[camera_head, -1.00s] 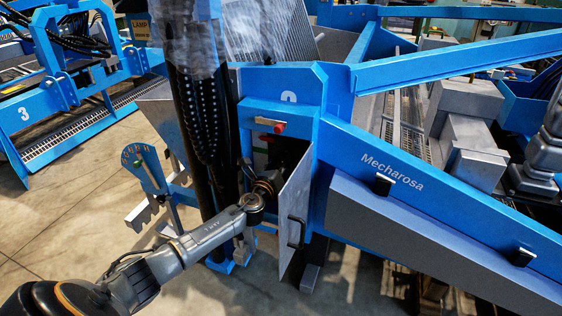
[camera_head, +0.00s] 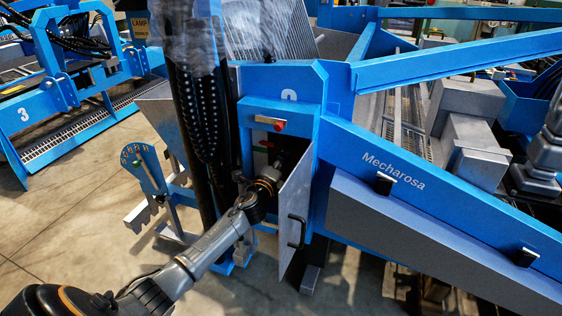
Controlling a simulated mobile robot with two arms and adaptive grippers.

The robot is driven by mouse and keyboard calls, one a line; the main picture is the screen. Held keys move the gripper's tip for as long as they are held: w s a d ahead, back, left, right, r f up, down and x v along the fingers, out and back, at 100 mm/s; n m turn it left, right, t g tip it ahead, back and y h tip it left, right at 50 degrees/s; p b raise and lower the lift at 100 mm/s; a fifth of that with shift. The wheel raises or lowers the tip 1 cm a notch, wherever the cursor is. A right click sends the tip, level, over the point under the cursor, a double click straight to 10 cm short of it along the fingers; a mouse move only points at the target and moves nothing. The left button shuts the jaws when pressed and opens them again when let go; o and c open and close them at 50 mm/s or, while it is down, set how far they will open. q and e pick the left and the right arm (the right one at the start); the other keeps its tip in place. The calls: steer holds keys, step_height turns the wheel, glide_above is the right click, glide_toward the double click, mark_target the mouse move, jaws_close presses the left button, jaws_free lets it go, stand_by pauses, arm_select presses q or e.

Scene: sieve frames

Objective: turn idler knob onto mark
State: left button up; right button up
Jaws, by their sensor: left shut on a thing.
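My left arm comes in from the lower left and reaches into the open cabinet (camera_head: 282,112) of the blue machine. My left gripper (camera_head: 279,170) is at the dark opening, beside the open grey door, and is shut on the idler knob. The knob itself is hidden by the gripper and shadow, so neither its pointer nor the mark can be made out.
The grey cabinet door (camera_head: 293,222) with its black handle stands open just right of my left wrist. A dark hose column (camera_head: 203,130) and a blue lever plate (camera_head: 143,170) stand to the left.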

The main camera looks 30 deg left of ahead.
arm_select(q)
steer(key=shift+n, duration=0.9)
steer(key=n, duration=0.2)
steer(key=shift+n, duration=0.4)
steer(key=n+p, duration=0.1)
steer(key=n, duration=0.1)
steer(key=shift+n, duration=0.4)
steer(key=n+p, duration=0.1)
steer(key=n, duration=0.2)
steer(key=shift+f, duration=0.1)
steer(key=shift+f+n+p, duration=0.1)
steer(key=shift+n+p, duration=0.25)
steer(key=shift+n, duration=0.65)
arm_select(e)
steer(key=s+x, duration=0.1)
steer(key=x, duration=0.8)
steer(key=shift+s+f+g, duration=0.2)
steer(key=shift+f+g, duration=0.1)
steer(key=shift+f, duration=0.1)
arm_select(q)
steer(key=o, duration=1.2)
steer(key=shift+c, duration=0.2)
